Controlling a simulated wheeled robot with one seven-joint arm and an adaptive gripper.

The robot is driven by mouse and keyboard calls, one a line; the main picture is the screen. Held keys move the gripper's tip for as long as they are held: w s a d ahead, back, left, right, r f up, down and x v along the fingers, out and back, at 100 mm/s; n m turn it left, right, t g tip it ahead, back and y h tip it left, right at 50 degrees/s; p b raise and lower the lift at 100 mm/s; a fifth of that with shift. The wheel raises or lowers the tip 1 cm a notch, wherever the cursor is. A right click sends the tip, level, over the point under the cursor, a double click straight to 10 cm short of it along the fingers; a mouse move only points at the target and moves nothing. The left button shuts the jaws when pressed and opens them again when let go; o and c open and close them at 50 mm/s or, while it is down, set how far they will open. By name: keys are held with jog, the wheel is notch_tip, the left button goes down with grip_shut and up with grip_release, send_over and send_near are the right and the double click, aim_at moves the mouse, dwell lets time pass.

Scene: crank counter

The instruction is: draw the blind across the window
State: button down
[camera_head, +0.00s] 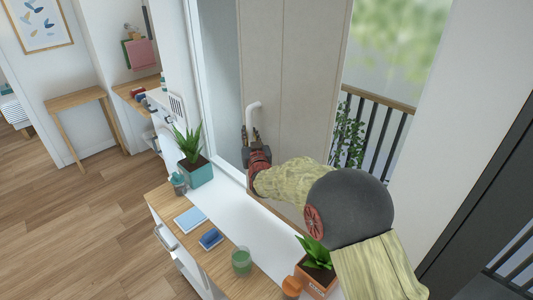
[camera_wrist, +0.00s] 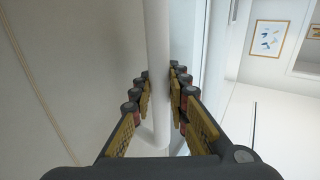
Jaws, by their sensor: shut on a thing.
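The blind (camera_head: 290,75) is a beige panel with vertical seams. It hangs across the middle of the window, and greenery and a railing show to its right. A white bent handle (camera_head: 253,110) stands out near its lower left edge. In the wrist view the handle (camera_wrist: 158,60) is a white rod running between my fingers, with the blind (camera_wrist: 70,70) to its left. My gripper (camera_head: 249,133) is shut on the handle; it also shows in the wrist view (camera_wrist: 160,95). My arm hides the lower right part of the blind.
A counter (camera_head: 160,203) runs below the window. On it are a teal-potted plant (camera_head: 198,172), a green glass (camera_head: 241,262), a blue item (camera_head: 210,238) and an orange-potted plant (camera_head: 318,275) close under my arm. A balcony railing (camera_head: 375,120) lies outside. The wooden floor at left is clear.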

jog(key=w+a+p, duration=0.1)
jog(key=w+a, duration=1.2)
jog(key=a, duration=0.1)
jog(key=shift+w+r, duration=0.15)
jog(key=shift+w, duration=0.25)
jog(key=c, duration=2.2)
grip_release()
jog(key=shift+r, duration=0.1)
jog(key=o, duration=0.3)
jog(key=shift+w+a+f, duration=0.2)
jog(key=shift+f, duration=0.05)
jog(key=shift+o, duration=0.9)
jog(key=shift+d, duration=0.1)
jog(key=shift+s, duration=0.2)
